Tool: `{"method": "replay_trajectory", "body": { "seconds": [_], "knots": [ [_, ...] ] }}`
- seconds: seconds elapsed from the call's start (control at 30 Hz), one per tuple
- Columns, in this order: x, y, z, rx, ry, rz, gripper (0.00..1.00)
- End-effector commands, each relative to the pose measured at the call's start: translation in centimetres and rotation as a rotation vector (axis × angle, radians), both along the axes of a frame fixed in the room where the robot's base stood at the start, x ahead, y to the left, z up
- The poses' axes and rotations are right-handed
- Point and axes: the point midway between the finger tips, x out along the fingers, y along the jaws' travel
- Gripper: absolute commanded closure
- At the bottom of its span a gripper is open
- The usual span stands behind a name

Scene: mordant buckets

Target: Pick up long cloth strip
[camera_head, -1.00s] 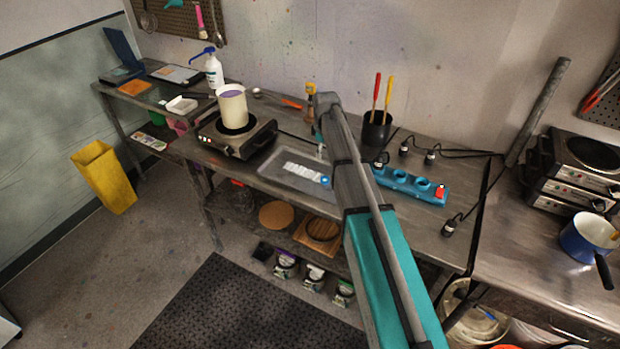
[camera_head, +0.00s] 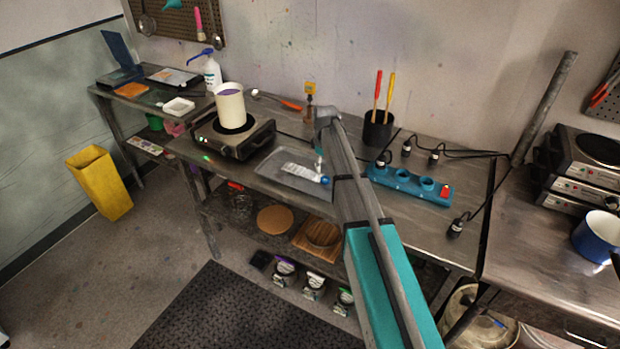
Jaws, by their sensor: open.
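A long white cloth strip (camera_head: 299,171) lies in a shallow grey tray (camera_head: 268,178) on the metal workbench. The strip looks pale and slightly rumpled, with its right end close to my gripper. My arm reaches in from the lower right and bends down over the right side of the tray. My gripper (camera_head: 321,170) is small and partly hidden by my own arm. It is at the strip's right end and open. I cannot tell whether the fingers touch the strip or are around it.
A hot plate (camera_head: 225,143) with a tall cream pot (camera_head: 230,110) stands left of the tray. A blue socket block (camera_head: 425,192) with cables and a black tool cup (camera_head: 378,132) are to the right. A small amber bottle (camera_head: 309,103) stands behind.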

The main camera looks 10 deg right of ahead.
Motion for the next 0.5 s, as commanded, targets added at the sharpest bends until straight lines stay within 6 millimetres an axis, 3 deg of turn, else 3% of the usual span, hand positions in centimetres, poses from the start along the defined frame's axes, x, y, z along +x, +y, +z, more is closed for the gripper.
{"method": "replay_trajectory", "body": {
  "seconds": [0.5],
  "knots": [
    [-0.05,0.07,-0.49,0.0,0.0,0.001,0.09]
  ]
}}
